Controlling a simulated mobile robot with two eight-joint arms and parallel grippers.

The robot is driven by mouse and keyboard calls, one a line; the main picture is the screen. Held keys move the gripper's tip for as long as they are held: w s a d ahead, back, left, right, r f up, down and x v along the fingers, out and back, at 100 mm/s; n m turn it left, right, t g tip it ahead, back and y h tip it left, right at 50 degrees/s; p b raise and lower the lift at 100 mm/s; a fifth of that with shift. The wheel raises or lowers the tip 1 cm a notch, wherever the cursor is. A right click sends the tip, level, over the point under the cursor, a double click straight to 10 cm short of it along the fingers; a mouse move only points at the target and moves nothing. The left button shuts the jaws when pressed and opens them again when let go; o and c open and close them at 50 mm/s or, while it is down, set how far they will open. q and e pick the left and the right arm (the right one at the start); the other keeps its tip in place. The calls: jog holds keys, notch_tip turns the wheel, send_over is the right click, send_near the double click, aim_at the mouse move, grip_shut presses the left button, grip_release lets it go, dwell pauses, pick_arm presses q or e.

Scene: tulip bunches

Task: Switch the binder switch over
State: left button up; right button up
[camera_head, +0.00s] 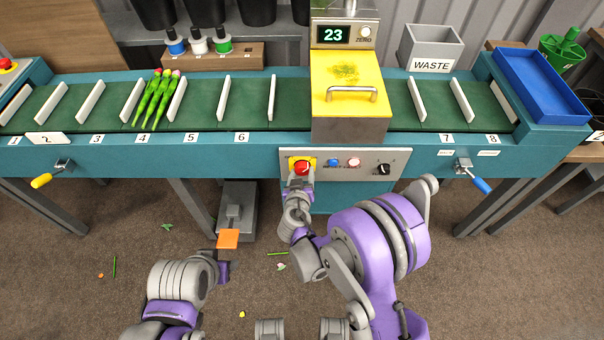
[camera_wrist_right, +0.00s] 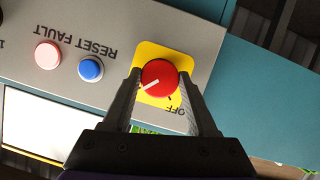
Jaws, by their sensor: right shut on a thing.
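The red rotary switch (camera_head: 302,167) sits on a yellow plate at the left of the grey control panel under the conveyor. My right gripper (camera_head: 299,184) is at it. In the right wrist view the red knob (camera_wrist_right: 159,77) lies between the two fingers of the gripper (camera_wrist_right: 160,85), which is shut on it. The knob's white mark points toward the lower left of that picture.
The panel also holds a blue button (camera_head: 332,162), a pinkish button (camera_head: 353,162) and a black knob (camera_head: 384,169). Above it is a yellow-covered machine (camera_head: 350,80) reading 23. An orange pad (camera_head: 228,238) is near the floor.

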jog(key=n+h+b, duration=0.2)
jog(key=n, duration=0.1)
jog(key=shift+a+f, duration=0.1)
jog(key=shift+f, duration=0.1)
jog(key=n+t+h+b, duration=0.1)
jog(key=n+b, duration=0.1)
jog(key=n, duration=0.1)
jog(key=shift+a+f+h, duration=0.1)
jog(key=shift+h, duration=0.3)
jog(key=n+t+h+b, duration=0.1)
jog(key=n+b, duration=0.2)
jog(key=n, duration=0.1)
jog(key=shift+f, duration=0.1)
jog(key=shift+n+t+h+b, duration=0.5)
jog(key=shift+n+t+b, duration=0.5)
jog(key=shift+n, duration=0.8)
jog(key=o, duration=1.4)
jog(key=shift+s, duration=0.15)
